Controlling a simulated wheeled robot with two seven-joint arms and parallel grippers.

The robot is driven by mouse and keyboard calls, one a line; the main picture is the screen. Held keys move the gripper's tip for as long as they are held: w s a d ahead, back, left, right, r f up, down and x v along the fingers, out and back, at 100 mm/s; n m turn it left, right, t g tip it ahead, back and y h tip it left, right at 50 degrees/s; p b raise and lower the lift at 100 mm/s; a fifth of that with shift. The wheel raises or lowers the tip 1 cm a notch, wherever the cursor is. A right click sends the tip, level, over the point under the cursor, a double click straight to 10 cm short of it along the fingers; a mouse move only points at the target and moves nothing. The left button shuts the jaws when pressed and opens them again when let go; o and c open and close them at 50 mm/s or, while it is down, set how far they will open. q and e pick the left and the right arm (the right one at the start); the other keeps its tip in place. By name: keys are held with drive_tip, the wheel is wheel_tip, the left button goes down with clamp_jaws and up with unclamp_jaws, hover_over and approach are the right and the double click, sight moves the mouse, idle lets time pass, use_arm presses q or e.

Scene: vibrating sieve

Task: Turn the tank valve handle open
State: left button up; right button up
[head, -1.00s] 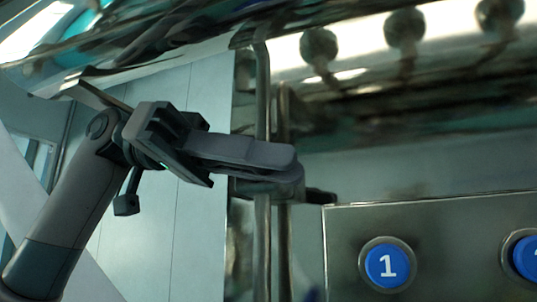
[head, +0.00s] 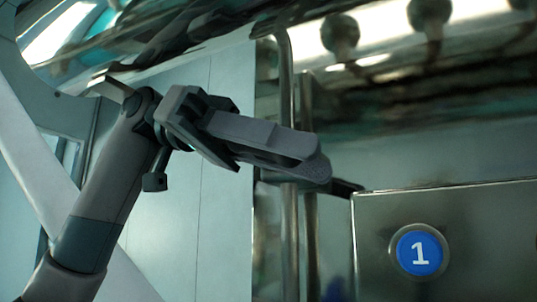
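My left gripper (head: 318,168) reaches in from the left, its grey fingers pointing right and slightly down. The fingers lie one in front of the other, so I cannot tell the gap between them. Their tips overlap a vertical metal pipe (head: 290,235); I cannot tell whether they touch it. A short bent metal piece (head: 108,86) shows under the shiny tank (head: 200,40), above my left wrist. I cannot tell whether this is the valve handle, and no other handle is clear. My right gripper is out of view.
A metal panel (head: 480,225) with a blue button marked 1 (head: 419,252) stands at the lower right, close to the fingertips. Shiny metal surfaces with reflections lie behind the pipe. A pale wall (head: 205,240) fills the space below the gripper.

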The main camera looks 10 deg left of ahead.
use_arm(q)
drive_tip(key=shift+a, duration=0.1)
drive_tip(key=shift+b+v, duration=0.4)
drive_tip(key=shift+v, duration=0.35)
drive_tip(key=w+a+r+b, duration=0.1)
drive_tip(key=w+a+b, duration=0.3)
drive_tip(key=a, duration=1)
drive_tip(key=shift+w+a, duration=0.2)
drive_tip(key=shift+w, duration=0.2)
drive_tip(key=shift+r, duration=0.1)
